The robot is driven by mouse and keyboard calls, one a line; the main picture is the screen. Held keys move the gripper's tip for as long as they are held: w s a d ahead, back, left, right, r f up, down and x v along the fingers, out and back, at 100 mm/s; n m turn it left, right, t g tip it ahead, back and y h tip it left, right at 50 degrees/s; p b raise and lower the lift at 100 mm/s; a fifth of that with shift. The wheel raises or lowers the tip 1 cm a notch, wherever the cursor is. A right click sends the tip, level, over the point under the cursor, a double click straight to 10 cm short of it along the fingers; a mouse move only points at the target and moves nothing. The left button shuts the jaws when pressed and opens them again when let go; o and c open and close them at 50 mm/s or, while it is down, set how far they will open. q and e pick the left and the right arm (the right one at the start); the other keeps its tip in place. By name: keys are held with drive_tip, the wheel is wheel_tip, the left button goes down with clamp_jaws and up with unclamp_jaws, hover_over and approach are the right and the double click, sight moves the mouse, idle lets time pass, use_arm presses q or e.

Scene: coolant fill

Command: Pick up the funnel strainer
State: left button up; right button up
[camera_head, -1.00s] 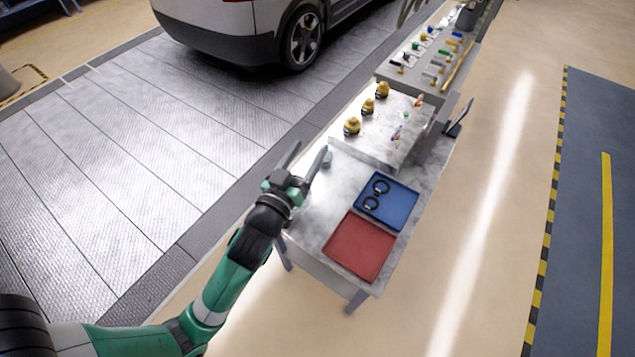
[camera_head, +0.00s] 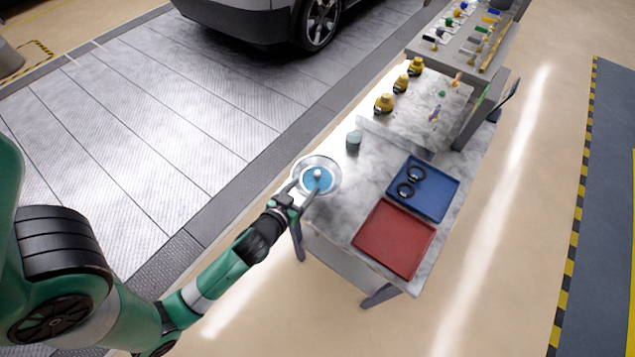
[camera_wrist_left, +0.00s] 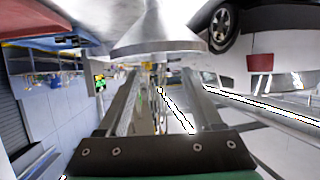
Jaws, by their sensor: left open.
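The funnel strainer (camera_head: 329,163) shows in the head view as a round pale metallic rim with a blue disc and a small white knob inside. It is at the near-left corner of the table. In the left wrist view it is a grey metal cone (camera_wrist_left: 156,32) at the top middle, its wide rim toward the fingers. My left gripper (camera_head: 307,190) is open at the funnel's near side. Its two fingers (camera_wrist_left: 160,78) are apart, with no object seen held between them. Whether they touch the funnel I cannot tell. My right gripper is not in view.
The table holds a red tray (camera_head: 394,238), a blue tray (camera_head: 440,195) with two black rings, and a small grey-green cylinder (camera_head: 353,141). A raised shelf with several yellow items (camera_head: 384,103) stands behind. A car (camera_head: 235,20) is beyond.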

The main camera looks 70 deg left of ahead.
sight(317, 175)
use_arm(q)
drive_tip(key=x, duration=0.4)
drive_tip(key=shift+b+x, duration=0.65)
drive_tip(key=shift+x, duration=2.05)
drive_tip(key=shift+d+f, duration=0.2)
clamp_jaws()
